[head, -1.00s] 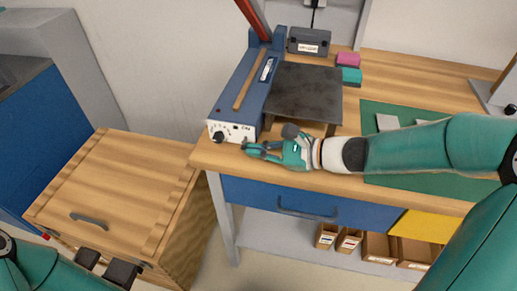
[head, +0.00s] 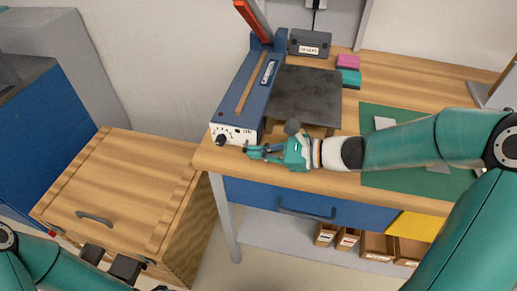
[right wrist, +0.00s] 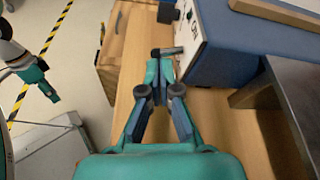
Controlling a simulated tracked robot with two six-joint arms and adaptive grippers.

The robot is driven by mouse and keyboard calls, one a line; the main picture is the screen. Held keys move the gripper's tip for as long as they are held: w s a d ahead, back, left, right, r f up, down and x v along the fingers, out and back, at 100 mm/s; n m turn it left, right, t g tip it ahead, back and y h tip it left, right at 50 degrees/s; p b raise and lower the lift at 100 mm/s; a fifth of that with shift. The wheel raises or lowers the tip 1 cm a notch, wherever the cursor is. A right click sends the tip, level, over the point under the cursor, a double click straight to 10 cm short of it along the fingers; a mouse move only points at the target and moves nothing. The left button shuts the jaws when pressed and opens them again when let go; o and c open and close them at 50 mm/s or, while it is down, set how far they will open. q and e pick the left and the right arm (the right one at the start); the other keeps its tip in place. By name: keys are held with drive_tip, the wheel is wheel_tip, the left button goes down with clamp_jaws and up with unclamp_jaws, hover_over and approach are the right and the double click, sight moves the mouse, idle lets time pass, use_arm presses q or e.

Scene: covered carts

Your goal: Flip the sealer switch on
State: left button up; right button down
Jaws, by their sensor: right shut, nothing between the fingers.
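The blue sealer (head: 246,92) stands at the left end of the workbench, its red-tipped arm raised. Its white front panel (head: 233,132) bears a black dial (head: 221,140). A small lever switch (right wrist: 172,50) with a dark tip sticks out from the panel in the right wrist view. My right gripper (head: 247,150) is shut and empty in front of the panel's right part. In the right wrist view its fingertips (right wrist: 160,66) are right by the lever; I cannot tell whether they touch it. My left arm enters at bottom left in the head view; its jaw state is unclear.
A dark plate (head: 307,95) on a stand sits right of the sealer. A green mat (head: 385,178) lies under my right arm. Pink (head: 348,61) and teal (head: 350,77) blocks are behind. A wooden cabinet (head: 125,185) stands left of the bench (head: 215,157).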

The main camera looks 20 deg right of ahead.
drive_tip(key=shift+s+r+m+g+y+p, duration=0.1)
drive_tip(key=shift+r+m+g+p, duration=0.2)
drive_tip(key=shift+p, duration=0.6)
drive_tip(key=shift+w+r+m+g+y+p, duration=0.15)
drive_tip(key=shift+m+p, duration=0.3)
drive_tip(key=shift+p, duration=0.4)
drive_tip(key=shift+s+r+m+g+y+p, duration=0.1)
drive_tip(key=shift+s+r+m+g+p, duration=0.2)
drive_tip(key=shift+p, duration=0.6)
drive_tip(key=m+p, duration=0.2)
drive_tip(key=p, duration=0.1)
drive_tip(key=shift+w+a+g+y, duration=0.1)
drive_tip(key=shift+w+g+y, duration=0.05)
drive_tip(key=shift+g+y, duration=0.2)
drive_tip(key=shift+r, duration=0.2)
